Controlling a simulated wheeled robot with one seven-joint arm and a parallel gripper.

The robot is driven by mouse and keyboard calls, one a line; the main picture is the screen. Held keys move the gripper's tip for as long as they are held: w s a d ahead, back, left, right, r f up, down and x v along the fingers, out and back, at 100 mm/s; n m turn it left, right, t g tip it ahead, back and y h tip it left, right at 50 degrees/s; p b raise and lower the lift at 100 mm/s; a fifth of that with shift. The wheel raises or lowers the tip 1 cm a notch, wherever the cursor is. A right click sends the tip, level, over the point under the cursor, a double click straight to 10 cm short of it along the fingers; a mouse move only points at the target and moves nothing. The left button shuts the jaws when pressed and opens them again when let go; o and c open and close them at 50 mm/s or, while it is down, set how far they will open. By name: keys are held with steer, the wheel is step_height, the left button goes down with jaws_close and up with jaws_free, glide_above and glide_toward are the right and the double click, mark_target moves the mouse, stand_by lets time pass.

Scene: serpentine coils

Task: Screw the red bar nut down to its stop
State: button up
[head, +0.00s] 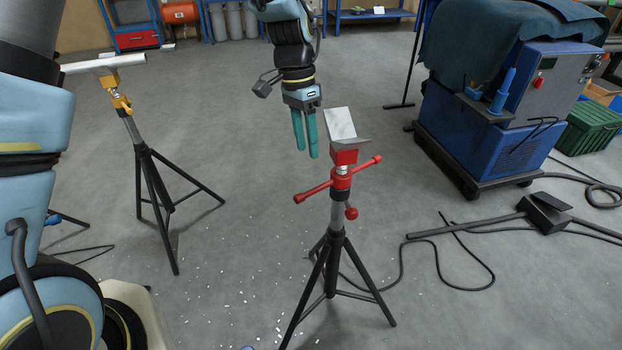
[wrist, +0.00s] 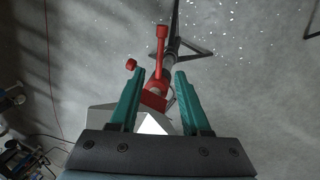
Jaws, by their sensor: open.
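The red bar nut (head: 341,181) sits on the threaded post of a black tripod stand (head: 334,262), under a red head with a grey V-shaped plate (head: 340,124). Its bar runs tilted, with a red knob at each end. In the wrist view the bar nut (wrist: 161,45) shows beyond the fingertips, its bar pointing up the picture. My gripper (head: 306,156) has green fingers, open and empty, to the left of the V plate and above the bar nut in the head view. In the wrist view my gripper (wrist: 158,76) has the stand's head between and below its fingers. The thread is mostly hidden.
A second tripod stand (head: 163,190) with a yellow head holds a pipe (head: 103,64) at left. A blue machine (head: 500,120) stands on a dark wheeled base at right. Cables (head: 440,235) and a dark metal piece lie on the floor at right. White bits litter the floor.

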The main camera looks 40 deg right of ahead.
mark_target(341, 177)
steer(key=f, duration=0.3)
steer(key=s+f+p, duration=0.1)
steer(key=f, duration=0.2)
steer(key=s+f+p, duration=0.1)
steer(key=f, duration=0.3)
steer(key=shift+f, duration=0.1)
jaws_close()
stand_by(1.2)
